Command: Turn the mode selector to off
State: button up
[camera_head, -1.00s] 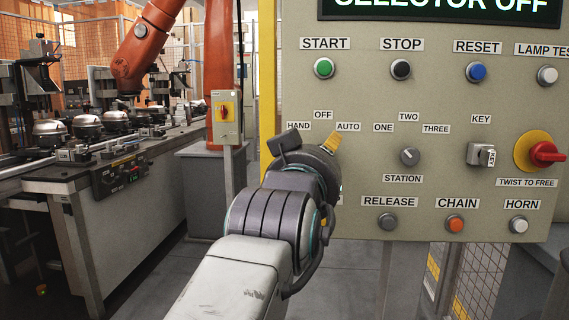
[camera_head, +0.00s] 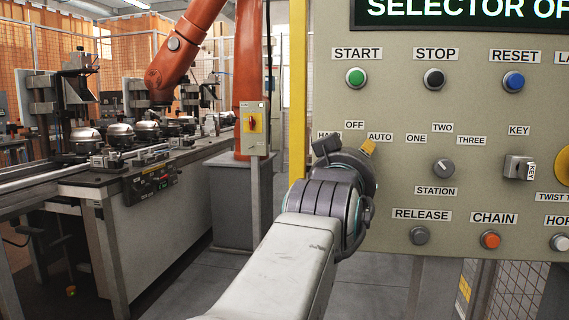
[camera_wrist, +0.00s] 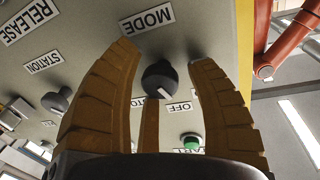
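The mode selector (camera_wrist: 160,80) is a dark round knob on the panel, seen in the wrist view between the fingers of my gripper (camera_wrist: 160,52). Its white mark points towards the OFF label (camera_wrist: 180,107). My gripper is open around the knob, with a visible gap on both sides. In the head view my wrist hides the knob, and only a yellow finger part (camera_head: 368,147) shows beside the AUTO label (camera_head: 380,136). The panel's display (camera_head: 460,9) reads "SELECTOR OF", cut off at the picture's edge.
The station knob (camera_head: 443,168) sits right of my wrist on the panel (camera_head: 480,260). The green START button (camera_head: 355,77) is above, and the RELEASE button (camera_head: 419,235) is below right. A yellow post (camera_head: 298,90) edges the panel. An orange robot arm (camera_head: 190,45) stands at the left back.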

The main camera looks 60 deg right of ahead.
grip_shut()
jog(key=shift+r+m, duration=0.1)
jog(key=shift+m, duration=1)
jog(key=shift+m+y+b, duration=0.3)
jog(key=shift+m+b, duration=0.05)
jog(key=shift+m, duration=0.75)
jog(key=shift+o, duration=0.9)
grip_release()
jog(key=shift+w, duration=0.1)
jog(key=s+a, duration=0.2)
jog(key=a, duration=0.9)
jog(key=shift+a+r, duration=0.25)
jog(key=shift+a, duration=0.15)
